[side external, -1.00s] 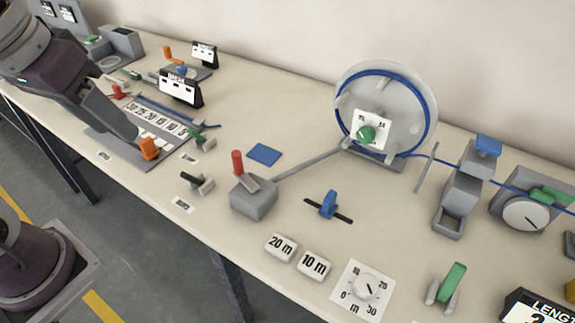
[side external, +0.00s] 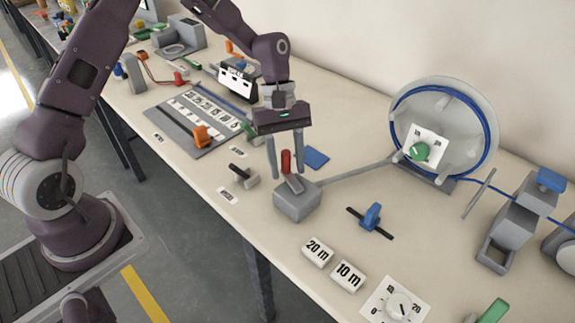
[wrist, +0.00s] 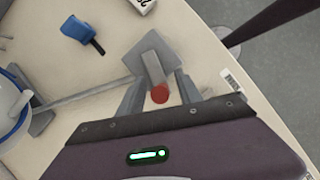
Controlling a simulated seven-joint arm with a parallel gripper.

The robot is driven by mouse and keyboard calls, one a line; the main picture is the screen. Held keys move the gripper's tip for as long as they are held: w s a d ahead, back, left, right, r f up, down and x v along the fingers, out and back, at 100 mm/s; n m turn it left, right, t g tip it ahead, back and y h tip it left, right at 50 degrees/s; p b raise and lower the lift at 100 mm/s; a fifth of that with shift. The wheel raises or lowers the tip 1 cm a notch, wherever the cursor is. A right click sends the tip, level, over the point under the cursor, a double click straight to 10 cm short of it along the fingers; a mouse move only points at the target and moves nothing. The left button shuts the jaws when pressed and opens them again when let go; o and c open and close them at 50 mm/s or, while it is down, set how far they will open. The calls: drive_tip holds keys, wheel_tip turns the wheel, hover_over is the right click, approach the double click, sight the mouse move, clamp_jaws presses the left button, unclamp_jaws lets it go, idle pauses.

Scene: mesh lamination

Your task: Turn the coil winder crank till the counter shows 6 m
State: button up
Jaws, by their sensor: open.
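The coil winder's crank has an upright red handle (side external: 286,160) on a grey arm over a grey box (side external: 297,205). A grey shaft (side external: 352,172) runs from the box to the pale reel (side external: 470,142), which carries blue cable. My gripper (side external: 286,174) is open and points down, with one finger on each side of the red handle. In the wrist view the red handle (wrist: 160,95) shows end-on between the two fingers (wrist: 160,82), with gaps on both sides.
A blue clamp (side external: 371,217) and the 20 m (side external: 318,252) and 10 m (side external: 347,277) blocks lie right of the crank box. A black-handled switch (side external: 243,176) and a blue square (side external: 316,158) are close by. A dial card (side external: 395,303) lies at the front.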

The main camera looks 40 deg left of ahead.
drive_tip(key=shift+d+f, duration=0.15)
drive_tip(key=shift+f, duration=0.2)
drive_tip(key=shift+c, duration=0.4)
drive_tip(key=shift+s, duration=0.1)
clamp_jaws()
drive_tip(key=shift+s, duration=0.1)
drive_tip(key=shift+m, duration=0.4)
